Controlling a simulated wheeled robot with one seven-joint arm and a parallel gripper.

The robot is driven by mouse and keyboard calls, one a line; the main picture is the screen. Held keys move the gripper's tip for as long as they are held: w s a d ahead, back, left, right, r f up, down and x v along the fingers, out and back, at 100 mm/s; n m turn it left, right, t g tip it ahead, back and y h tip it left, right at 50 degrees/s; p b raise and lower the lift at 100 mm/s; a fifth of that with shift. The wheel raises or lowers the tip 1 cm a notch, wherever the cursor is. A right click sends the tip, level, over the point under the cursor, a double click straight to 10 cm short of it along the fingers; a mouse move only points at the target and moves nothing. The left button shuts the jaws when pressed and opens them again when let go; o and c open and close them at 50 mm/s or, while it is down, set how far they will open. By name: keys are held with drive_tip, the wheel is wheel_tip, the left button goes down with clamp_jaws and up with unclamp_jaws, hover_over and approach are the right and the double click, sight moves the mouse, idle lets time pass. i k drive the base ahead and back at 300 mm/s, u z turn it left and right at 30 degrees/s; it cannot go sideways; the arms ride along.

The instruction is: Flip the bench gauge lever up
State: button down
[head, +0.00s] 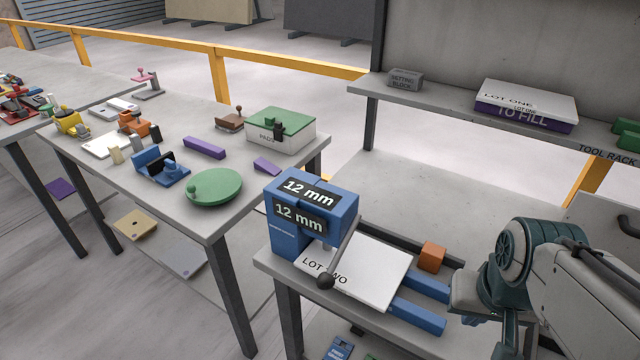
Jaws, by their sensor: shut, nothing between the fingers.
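The bench gauge (315,215) is a blue block with two black "12 mm" plates, standing at the left end of the near bench. Its lever (341,253) is a grey rod on the right side. The rod slopes down to a dark ball knob (326,281), low in front of the gauge. A white slab marked "LOT TWO" (372,272) lies at the gauge, on blue rails (420,316). My gripper (466,303) is at the right, beyond the rail ends, apart from the lever. It is shut and empty, its fingers small and partly hidden by my arm.
An orange block (431,257) sits behind the slab. A shelf behind holds a setting block (405,79) and a box marked "TO FILL" (525,112). The left table (215,215) carries a green disc (214,187), a pads box (281,137) and several tools.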

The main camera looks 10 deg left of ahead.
sight(325, 281)
drive_tip(key=u, duration=1.25)
drive_tip(key=k, duration=0.5)
drive_tip(key=z, duration=1.1)
